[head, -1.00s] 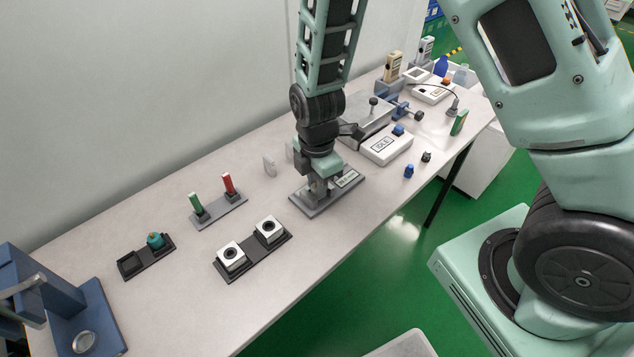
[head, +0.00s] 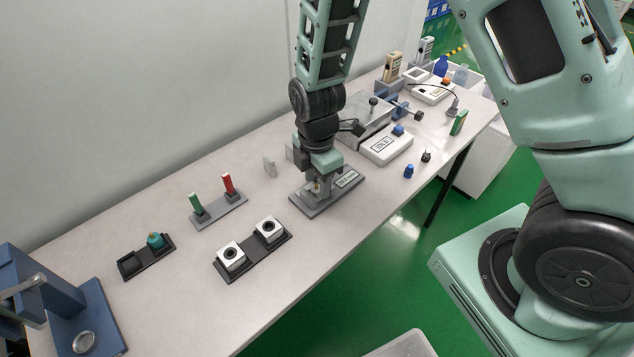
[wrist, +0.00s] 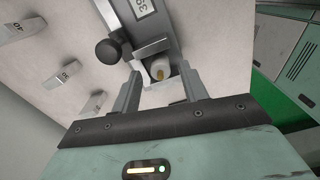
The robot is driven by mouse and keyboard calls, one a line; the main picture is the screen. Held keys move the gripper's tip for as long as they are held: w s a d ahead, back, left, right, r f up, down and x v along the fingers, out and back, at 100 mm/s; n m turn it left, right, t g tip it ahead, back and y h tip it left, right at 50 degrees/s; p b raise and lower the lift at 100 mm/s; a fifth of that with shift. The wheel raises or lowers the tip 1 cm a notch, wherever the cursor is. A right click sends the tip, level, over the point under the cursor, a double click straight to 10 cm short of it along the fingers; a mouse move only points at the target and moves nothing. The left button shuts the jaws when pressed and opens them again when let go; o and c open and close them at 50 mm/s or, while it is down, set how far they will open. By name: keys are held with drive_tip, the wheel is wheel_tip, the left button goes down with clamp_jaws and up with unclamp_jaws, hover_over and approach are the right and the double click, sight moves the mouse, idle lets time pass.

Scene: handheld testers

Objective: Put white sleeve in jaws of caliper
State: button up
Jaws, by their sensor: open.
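The caliper (head: 325,200) is a grey fixture on the bench with a small display plate; its display (wrist: 142,8) and dark round knob (wrist: 108,51) show in the wrist view. The white sleeve (wrist: 159,64), with a brass-coloured centre, is by the caliper's jaw end. It appears to sit between the jaws, but contact with both is unclear. My gripper (wrist: 160,72) is open, its fingers on either side of the sleeve with gaps. In the head view my gripper (head: 318,186) is low over the caliper and hides most of the sleeve.
Small numbered blocks (wrist: 68,73) stand beside the caliper, near the wall. A dark tray (head: 253,257) with two white square blocks and a grey stand (head: 220,212) with green and red pins are to the left. A white IDLE box (head: 386,146) is close on the right.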

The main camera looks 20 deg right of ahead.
sight(317, 187)
wheel_tip(317, 187, up, 10)
drive_tip(key=s+a+r+m, duration=0.3)
drive_tip(key=s+m, duration=0.3)
drive_tip(key=s, duration=0.4)
drive_tip(key=s+a+r+m, duration=0.3)
drive_tip(key=s+r+m, duration=0.2)
drive_tip(key=s, duration=0.5)
drive_tip(key=shift+a+r+m+y, duration=0.15)
drive_tip(key=shift+r+m+y, duration=0.15)
drive_tip(key=shift+m, duration=0.3)
